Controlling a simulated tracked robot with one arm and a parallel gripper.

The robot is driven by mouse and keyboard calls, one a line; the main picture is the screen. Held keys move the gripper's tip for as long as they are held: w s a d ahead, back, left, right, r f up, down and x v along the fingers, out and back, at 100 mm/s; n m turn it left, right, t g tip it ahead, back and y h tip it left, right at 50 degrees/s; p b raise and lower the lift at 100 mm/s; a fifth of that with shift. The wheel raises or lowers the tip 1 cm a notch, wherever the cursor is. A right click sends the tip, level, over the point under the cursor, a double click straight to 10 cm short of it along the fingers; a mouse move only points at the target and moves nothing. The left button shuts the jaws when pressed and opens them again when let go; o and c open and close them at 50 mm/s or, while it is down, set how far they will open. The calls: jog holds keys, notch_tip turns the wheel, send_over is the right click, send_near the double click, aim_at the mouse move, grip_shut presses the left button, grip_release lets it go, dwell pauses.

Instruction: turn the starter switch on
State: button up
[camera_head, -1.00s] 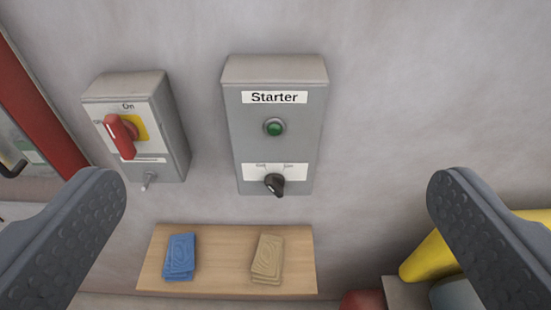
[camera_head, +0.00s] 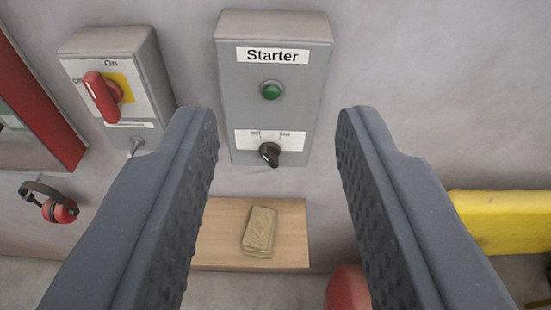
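The starter box (camera_head: 245,100) is a grey wall box labelled "Starter", upper middle of the view. It has a green round button or lamp (camera_head: 271,91). Below that is a black rotary starter switch (camera_head: 269,153) on a white plate marked "Off" at left and "On" at right. The knob is tilted, its upper end leaning left toward "Off". My gripper (camera_head: 277,125) is open and empty. Its two dark grey ribbed fingers stand either side of the lower starter box, with the knob between them in the picture. The fingers appear apart from the knob.
A grey isolator box (camera_head: 112,60) with a red handle (camera_head: 101,97) is on the wall at left. A wooden shelf (camera_head: 290,235) below holds beige folded items (camera_head: 260,230). Red ear defenders (camera_head: 58,208) hang at lower left. A yellow object (camera_head: 505,222) is at right.

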jog(key=w+f+n+t+b, duration=0.1)
jog(key=w+f, duration=0.3)
jog(key=f, duration=0.3)
jog(key=w+f+n+b, duration=0.1)
jog(key=w+f+b, duration=0.15)
jog(key=f, duration=0.55)
jog(key=n+t+p, duration=0.1)
jog(key=n, duration=0.3)
send_near(270, 164)
jog(key=w, duration=0.8)
jog(key=shift+w+f, duration=0.1)
jog(key=shift+w, duration=0.15)
jog(key=shift+c, duration=0.3)
grip_shut()
